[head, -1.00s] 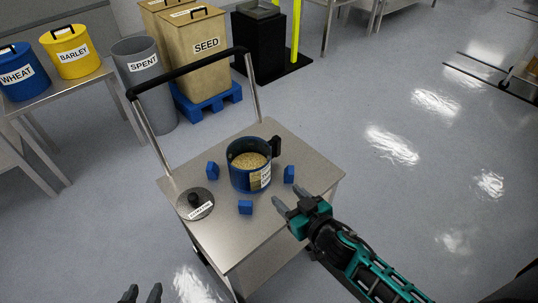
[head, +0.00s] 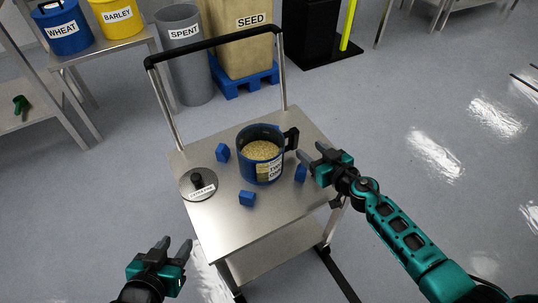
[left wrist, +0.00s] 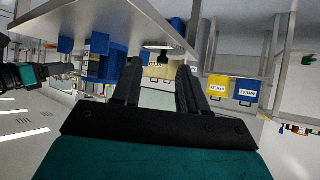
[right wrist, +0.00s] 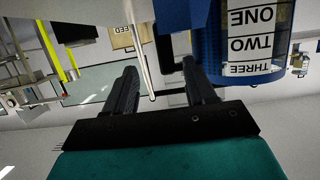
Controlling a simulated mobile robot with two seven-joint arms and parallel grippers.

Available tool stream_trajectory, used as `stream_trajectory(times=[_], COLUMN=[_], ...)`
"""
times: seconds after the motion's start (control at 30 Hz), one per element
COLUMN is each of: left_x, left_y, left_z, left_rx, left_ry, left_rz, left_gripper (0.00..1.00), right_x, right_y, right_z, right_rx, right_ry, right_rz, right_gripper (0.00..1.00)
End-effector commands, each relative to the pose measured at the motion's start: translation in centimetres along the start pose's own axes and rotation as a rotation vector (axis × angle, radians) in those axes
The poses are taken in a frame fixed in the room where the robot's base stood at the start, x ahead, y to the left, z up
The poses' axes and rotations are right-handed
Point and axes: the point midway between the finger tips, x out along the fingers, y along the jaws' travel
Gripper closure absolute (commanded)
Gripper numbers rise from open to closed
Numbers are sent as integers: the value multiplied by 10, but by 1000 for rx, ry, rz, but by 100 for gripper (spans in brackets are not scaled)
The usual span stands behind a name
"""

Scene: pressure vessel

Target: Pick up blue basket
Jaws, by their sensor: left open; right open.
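The blue basket (head: 262,160) is a round blue container with a black side handle (head: 291,139) and a white label, holding tan grain (head: 262,151). It stands upright on the steel cart (head: 235,225). My right gripper (head: 313,160) is open, just right of the basket near its handle, and appears apart from it. The basket shows large at the upper right in the right wrist view (right wrist: 240,75), and its handle shows near the open fingers. My left gripper (head: 176,248) is open and empty, in front of the cart's near left edge.
A lid (head: 198,184) with a black knob lies left of the basket. Blue blocks (head: 247,198) sit around the basket. The cart's push bar (head: 215,43) rises behind. Bins and a SEED container (head: 242,45) stand beyond. Floor at right is clear.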

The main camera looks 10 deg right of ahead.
Motion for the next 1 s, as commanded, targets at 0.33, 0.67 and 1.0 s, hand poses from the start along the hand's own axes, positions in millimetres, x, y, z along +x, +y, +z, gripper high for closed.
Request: stream_trajectory(times=[0.33,0.67,1.0], left_x=[8,21,21], left_y=[10,18,19], left_z=[2,10,-2], left_rx=[-6,-8,-4], left_ry=[4,7,24], left_rz=[24,47,52], left_gripper=[57,57,57], right_x=[38,82,87], right_y=[-1,-8,-8], right_z=[0,-2,-6], right_rx=[0,0,0], right_ry=[0,1,-1], right_rz=[-1,-1,0], right_gripper=[45,45,45])
